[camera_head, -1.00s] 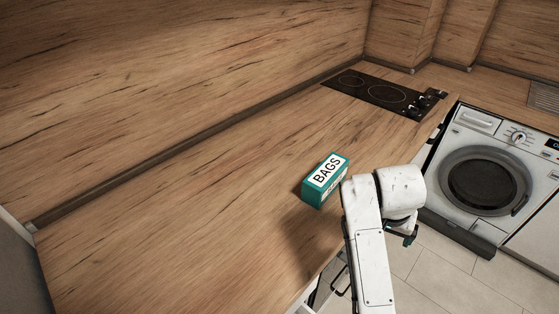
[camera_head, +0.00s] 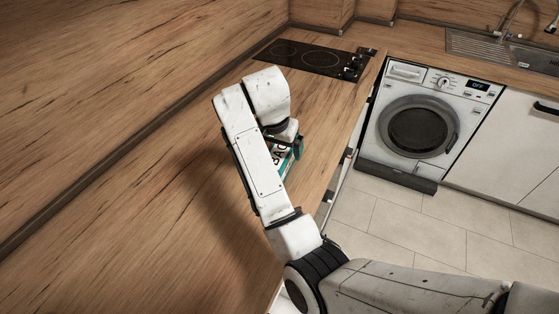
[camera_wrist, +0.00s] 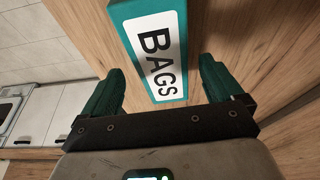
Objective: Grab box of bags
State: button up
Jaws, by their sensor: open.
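The box of bags is teal with a white label reading BAGS. In the wrist view the box (camera_wrist: 158,50) lies at top centre on the wooden counter, its near end reaching between the two green fingers. My gripper (camera_wrist: 160,88) is open, with one finger on each side of the box and a visible gap to both. In the head view the box (camera_head: 284,167) is mostly hidden behind my arm. There my gripper (camera_head: 292,148) shows only in part, at the box near the counter's front edge.
The wooden counter (camera_head: 120,215) is clear to the left. A black cooktop (camera_head: 312,57) lies at the back, below a wooden splashback. A white washing machine (camera_head: 425,125) stands right of the counter edge, with a sink (camera_head: 500,50) beyond. The tiled floor (camera_head: 400,220) is open.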

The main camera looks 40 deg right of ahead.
aim_at(280, 151)
jog(key=shift+p+x, duration=0.5)
jog(key=shift+x, duration=2.2)
jog(key=shift+w+r, duration=0.1)
jog(key=shift+w, duration=0.05)
jog(key=c, duration=1.3)
